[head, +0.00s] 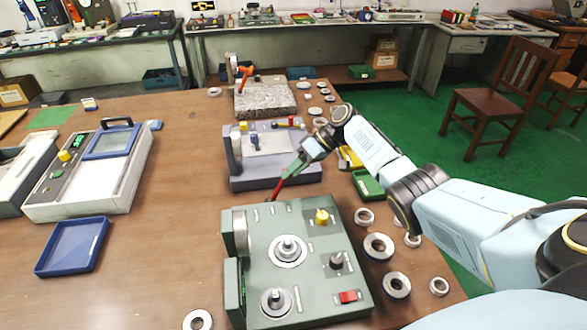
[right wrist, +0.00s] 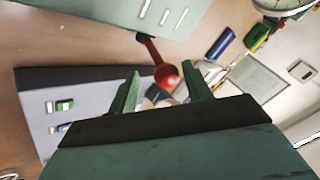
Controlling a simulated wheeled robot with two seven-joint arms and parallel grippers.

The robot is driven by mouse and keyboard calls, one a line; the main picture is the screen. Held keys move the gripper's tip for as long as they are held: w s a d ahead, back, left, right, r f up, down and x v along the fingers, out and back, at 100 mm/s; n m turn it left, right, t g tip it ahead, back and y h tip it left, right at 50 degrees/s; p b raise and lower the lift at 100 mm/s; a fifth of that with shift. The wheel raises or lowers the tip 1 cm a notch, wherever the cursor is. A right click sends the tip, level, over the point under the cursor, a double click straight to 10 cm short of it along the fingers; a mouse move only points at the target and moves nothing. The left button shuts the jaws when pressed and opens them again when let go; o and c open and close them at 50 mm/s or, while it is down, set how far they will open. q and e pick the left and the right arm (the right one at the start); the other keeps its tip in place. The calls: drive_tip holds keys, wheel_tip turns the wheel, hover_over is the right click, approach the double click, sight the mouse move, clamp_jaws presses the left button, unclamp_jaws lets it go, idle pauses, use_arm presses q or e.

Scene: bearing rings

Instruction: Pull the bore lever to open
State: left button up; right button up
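The bore lever (head: 279,188) is a red rod rising from the far edge of the green-grey gauge machine (head: 330,285) in the head view. Its round red knob (right wrist: 166,76) shows in the right wrist view. My right gripper (head: 298,164) reaches in from the right to the lever's upper end. In the right wrist view my right gripper (right wrist: 160,88) is open, with the knob between the lines of its two green fingers and a gap on each side. I cannot tell how deep the knob sits between them. My left gripper is not in view.
A grey-violet machine (head: 270,172) stands just behind the lever. Several metal rings, one of them a large ring (head: 378,246), lie right of the green-grey machine. A blue tray (head: 72,247) and a white instrument (head: 95,180) stand left. Bare wood lies between.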

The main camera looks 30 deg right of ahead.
drive_tip(key=shift+a+r, duration=0.1)
drive_tip(key=shift+a, duration=0.1)
drive_tip(key=v, duration=1.3)
drive_tip(key=shift+d, duration=0.25)
drive_tip(key=shift+r, duration=0.1)
